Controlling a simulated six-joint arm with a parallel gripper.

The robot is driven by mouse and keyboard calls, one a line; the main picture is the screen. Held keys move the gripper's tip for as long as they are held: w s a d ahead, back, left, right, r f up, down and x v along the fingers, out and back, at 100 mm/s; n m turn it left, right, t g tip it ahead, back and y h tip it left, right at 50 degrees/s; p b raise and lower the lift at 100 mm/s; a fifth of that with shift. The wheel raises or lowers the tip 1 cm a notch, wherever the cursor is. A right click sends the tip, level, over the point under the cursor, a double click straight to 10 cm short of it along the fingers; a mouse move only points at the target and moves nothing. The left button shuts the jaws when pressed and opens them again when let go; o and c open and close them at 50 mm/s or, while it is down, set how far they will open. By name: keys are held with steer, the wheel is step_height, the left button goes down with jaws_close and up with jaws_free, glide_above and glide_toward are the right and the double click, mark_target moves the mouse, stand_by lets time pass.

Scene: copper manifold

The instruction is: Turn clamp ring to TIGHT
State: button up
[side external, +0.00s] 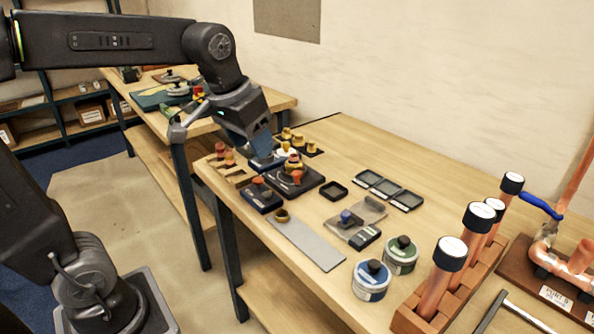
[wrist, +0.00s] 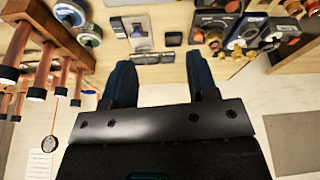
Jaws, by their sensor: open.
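A dark fixture (side external: 309,186) on the bench carries a round brass-coloured part (side external: 293,164) with an orange-red knob (side external: 297,177). This looks like the clamp ring, but I cannot read any TIGHT marking. My gripper (side external: 262,152) is above the bench's far left part, close to this fixture and partly covering the parts behind it. In the wrist view my gripper (wrist: 161,82) shows two blue fingers wide apart with nothing between them. Dark fixtures with orange knobs are at the top right of that view, apart from the fingers.
A smaller dark block (side external: 261,197) stands beside the fixture. A grey plate (side external: 306,241), shallow dark trays (side external: 388,189), two round tins (side external: 372,280) (side external: 401,255) and upright copper pipes (side external: 447,266) with white-topped caps occupy the bench. Bare wood lies along the wall side.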

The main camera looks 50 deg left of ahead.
steer(key=w+a+n+g, duration=0.15)
steer(key=w+a, duration=0.35)
steer(key=w, duration=0.5)
steer(key=n+g, duration=0.2)
glide_above(297, 172)
step_height(297, 172, down, 6)
steer(key=shift+m, duration=0.25)
step_height(297, 172, down, 14)
steer(key=shift+d+r, duration=0.1)
steer(key=shift+r, duration=0.15)
jaws_close()
